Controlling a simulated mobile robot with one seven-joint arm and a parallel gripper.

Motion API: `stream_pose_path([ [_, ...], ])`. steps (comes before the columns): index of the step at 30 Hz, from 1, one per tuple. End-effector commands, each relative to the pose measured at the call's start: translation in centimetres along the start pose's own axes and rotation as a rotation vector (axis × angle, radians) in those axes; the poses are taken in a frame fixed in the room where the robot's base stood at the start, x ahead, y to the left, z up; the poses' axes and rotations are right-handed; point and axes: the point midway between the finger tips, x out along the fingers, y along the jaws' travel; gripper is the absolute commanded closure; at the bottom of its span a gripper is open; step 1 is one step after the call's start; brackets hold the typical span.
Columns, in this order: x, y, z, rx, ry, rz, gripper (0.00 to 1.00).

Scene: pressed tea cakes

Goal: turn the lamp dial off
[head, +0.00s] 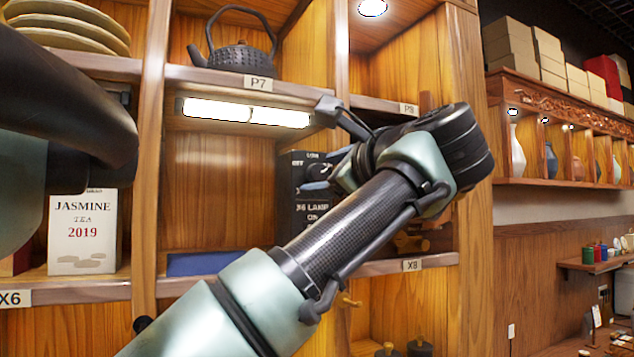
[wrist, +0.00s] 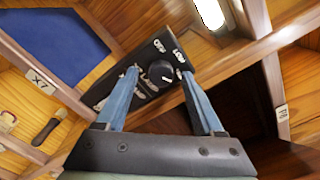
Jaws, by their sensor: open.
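The black lamp panel (head: 297,205) stands at the right side of the lit shelf bay, partly hidden behind my arm in the head view. Its white lettering includes "LAMP" and "ON". In the wrist view the panel (wrist: 128,90) shows its round dark dial (wrist: 160,73) between my fingertips. "OFF" and another label sit near the dial's edge; the dial's exact setting is too small to tell. The lamp strip (head: 246,112) under the shelf is lit. My gripper (wrist: 160,76) is open, a blue finger on either side of the dial; I cannot tell whether they touch it.
A shelf post (head: 343,60) and shelf boards frame the bay closely. A black teapot (head: 236,55) stands above the lamp. A blue flat item (head: 205,263) lies on the bay floor. A Jasmine tea box (head: 83,232) stands left.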

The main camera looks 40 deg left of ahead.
Motion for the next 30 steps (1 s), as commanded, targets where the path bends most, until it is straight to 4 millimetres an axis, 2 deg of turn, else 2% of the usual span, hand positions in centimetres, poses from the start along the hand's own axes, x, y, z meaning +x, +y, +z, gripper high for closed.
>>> stream_pose_path([
  [13,-0.10,0.10,0.16,0.000,-0.001,0.001,0.31],
  [24,-0.07,0.13,0.14,0.000,-0.001,0.001,0.97],
  [25,-0.07,0.13,0.14,0.000,-0.001,0.001,1.00],
  [30,-0.07,0.14,0.12,-0.002,0.000,0.002,1.00],
])
